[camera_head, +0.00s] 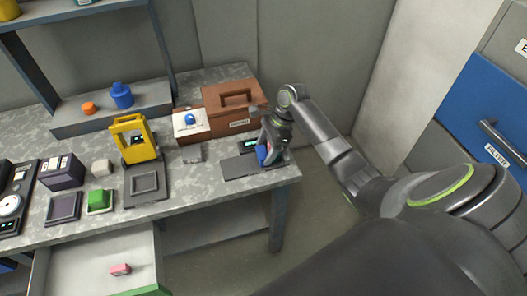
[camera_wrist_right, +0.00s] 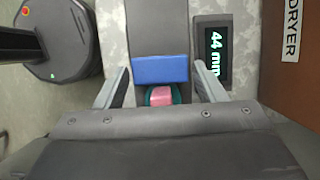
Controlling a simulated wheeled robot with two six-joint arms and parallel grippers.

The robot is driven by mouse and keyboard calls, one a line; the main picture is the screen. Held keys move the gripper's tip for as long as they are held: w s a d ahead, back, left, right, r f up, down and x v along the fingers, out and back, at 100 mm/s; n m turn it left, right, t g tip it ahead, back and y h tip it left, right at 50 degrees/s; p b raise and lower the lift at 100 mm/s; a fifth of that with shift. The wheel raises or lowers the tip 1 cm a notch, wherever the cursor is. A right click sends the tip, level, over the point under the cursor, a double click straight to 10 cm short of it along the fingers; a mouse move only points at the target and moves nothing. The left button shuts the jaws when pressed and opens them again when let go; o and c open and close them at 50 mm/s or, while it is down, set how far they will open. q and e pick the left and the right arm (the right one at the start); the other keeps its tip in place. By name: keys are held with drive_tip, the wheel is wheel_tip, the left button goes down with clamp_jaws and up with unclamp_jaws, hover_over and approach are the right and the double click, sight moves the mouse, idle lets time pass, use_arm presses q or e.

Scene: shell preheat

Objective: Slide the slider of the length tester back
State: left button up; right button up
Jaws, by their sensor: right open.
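The length tester (camera_head: 236,167) is a flat grey device at the right end of the table. Its blue slider (camera_wrist_right: 160,69) is a block across the grey track (camera_wrist_right: 158,30), and the display (camera_wrist_right: 213,54) beside it reads 44 mm. A small pink and teal piece (camera_wrist_right: 160,96) sits right by the slider, partly hidden by my gripper's body. My right gripper (camera_head: 269,152) is open over the tester, with one finger on each side of the slider in the right wrist view (camera_wrist_right: 160,72). Gaps show between the fingers and the slider. My left gripper is not in view.
A brown box labelled dryer (camera_head: 222,122) stands just behind the tester. A yellow press-like device (camera_head: 135,140), a green block (camera_head: 99,198) and dark trays are further left. An open drawer (camera_head: 90,262) juts out at the front left.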

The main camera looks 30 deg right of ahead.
sight(245, 164)
drive_tip(key=shift+x, duration=0.95)
drive_tip(key=shift+c, duration=0.2)
drive_tip(key=c, duration=1.1)
drive_tip(key=a+p, duration=0.2)
drive_tip(key=a, duration=0.1)
drive_tip(key=shift+w+a+r+p, duration=0.2)
drive_tip(key=shift+w+a+p, duration=0.1)
drive_tip(key=shift+w+p, duration=0.1)
drive_tip(key=shift+w+a+f, duration=0.1)
drive_tip(key=shift+a+f, duration=0.05)
drive_tip(key=shift+a, duration=0.25)
